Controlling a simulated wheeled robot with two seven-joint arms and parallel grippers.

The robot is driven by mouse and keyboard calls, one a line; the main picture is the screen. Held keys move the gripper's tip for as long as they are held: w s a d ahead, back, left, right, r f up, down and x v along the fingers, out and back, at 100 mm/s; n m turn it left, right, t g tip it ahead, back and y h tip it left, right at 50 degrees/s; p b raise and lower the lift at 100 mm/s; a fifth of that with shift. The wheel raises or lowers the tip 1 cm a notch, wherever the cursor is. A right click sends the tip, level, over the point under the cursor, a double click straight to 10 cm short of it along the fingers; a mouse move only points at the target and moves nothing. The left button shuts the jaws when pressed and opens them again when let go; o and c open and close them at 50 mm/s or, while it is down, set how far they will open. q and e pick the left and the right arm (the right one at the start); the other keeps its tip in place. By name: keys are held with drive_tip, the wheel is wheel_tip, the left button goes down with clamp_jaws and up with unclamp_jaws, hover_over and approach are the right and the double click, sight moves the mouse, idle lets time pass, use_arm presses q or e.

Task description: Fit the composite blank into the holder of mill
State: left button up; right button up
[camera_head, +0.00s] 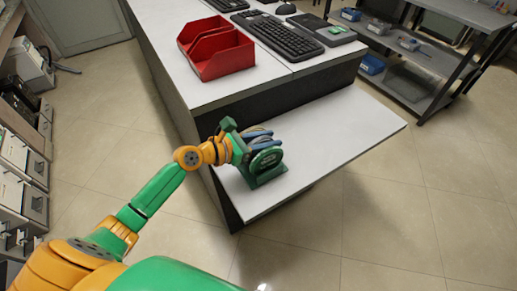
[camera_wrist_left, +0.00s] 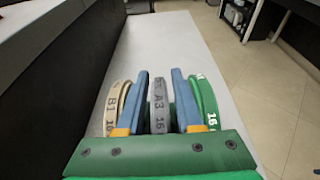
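A green rack (camera_head: 270,179) stands on the low white shelf, holding upright round blanks. In the left wrist view a grey blank (camera_wrist_left: 158,104) marked "A3 16" stands in the middle, a beige blank (camera_wrist_left: 112,106) marked "B1 16" to its left, and a green blank (camera_wrist_left: 208,98) marked "16" to its right. My left gripper (camera_head: 264,138) is at the rack. Its two blue fingers (camera_wrist_left: 160,76) stand on either side of the grey blank, apart, with a narrow gap visible on the right. My right gripper is not in view. No mill or its holder can be made out.
The low white shelf (camera_head: 340,136) is clear to the right of the rack. On the higher desk are a red bin (camera_head: 222,62) and a keyboard (camera_head: 283,38). A grey shelf unit (camera_head: 430,55) stands at the back right, and drawer cabinets (camera_head: 24,160) stand at the left.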

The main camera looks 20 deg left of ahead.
use_arm(q)
clamp_jaws()
drive_tip(key=shift+w, duration=0.1)
idle(1.3)
